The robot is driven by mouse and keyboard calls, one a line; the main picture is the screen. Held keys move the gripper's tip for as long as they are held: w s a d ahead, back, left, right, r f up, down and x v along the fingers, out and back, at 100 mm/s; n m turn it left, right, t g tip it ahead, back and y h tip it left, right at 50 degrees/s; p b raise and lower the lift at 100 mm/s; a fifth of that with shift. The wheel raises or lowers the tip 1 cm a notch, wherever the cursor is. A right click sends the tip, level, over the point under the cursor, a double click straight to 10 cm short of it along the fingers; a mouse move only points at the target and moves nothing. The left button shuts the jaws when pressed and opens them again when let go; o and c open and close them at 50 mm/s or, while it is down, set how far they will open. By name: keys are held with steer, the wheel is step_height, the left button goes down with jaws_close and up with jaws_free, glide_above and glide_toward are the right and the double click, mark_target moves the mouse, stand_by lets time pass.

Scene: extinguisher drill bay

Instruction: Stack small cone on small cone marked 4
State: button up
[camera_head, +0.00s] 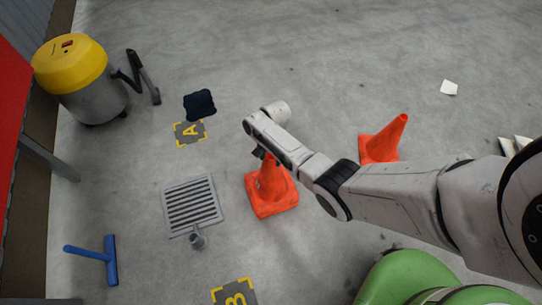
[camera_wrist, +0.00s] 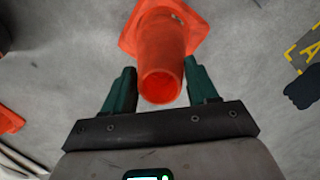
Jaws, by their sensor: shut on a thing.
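An orange cone (camera_head: 271,197) stands upright in the middle of the head view, right of the floor grate. My gripper (camera_head: 262,154) is at its top, partly hidden by my wrist. In the wrist view my gripper (camera_wrist: 159,68) has its two green fingers on either side of this cone (camera_wrist: 162,45), shut on it near the open tip. I cannot tell whether its base touches the floor. An orange piece (camera_wrist: 8,120) shows at the wrist view's left edge. I can read no number on either cone.
A grey floor grate (camera_head: 192,205), a blue squeegee (camera_head: 108,259), a dark cloth (camera_head: 200,105) and floor marks A (camera_head: 189,132) and B (camera_head: 235,293) lie left and below. A yellow-topped vacuum (camera_head: 85,85) stands upper left. A green rounded object (camera_head: 410,278) is lower right. Upper-middle floor is clear.

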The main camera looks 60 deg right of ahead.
steer(key=shift+f+b, duration=1.25)
steer(key=shift+f, duration=0.3)
steer(key=o, duration=1.6)
steer(key=shift+r, duration=0.1)
steer(key=shift+o, duration=0.2)
step_height(320, 180, up, 11)
steer(key=d+p, duration=0.1)
steer(key=p, duration=0.4)
steer(key=shift+w+d, duration=0.15)
steer(key=shift+d, duration=0.15)
